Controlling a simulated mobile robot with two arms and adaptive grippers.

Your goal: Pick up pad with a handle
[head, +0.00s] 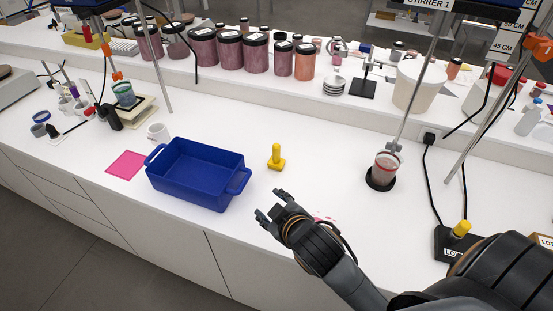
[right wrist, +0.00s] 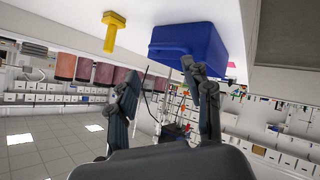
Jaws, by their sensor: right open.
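The pad with a handle (head: 276,158) is yellow, with a flat base and an upright grip. It stands on the white bench right of the blue bin. In the right wrist view the yellow pad (right wrist: 114,32) shows upside down, near the top and left of the fingers. My right gripper (head: 269,204) is open and empty, nearer the bench's front edge than the pad and apart from it. Its two fingers (right wrist: 161,75) are spread in the wrist view. My left gripper is not in view.
A stirrer beaker (head: 385,168) stands to the right. Several pigment jars (head: 229,50) line the back shelf. Bench around the pad is clear.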

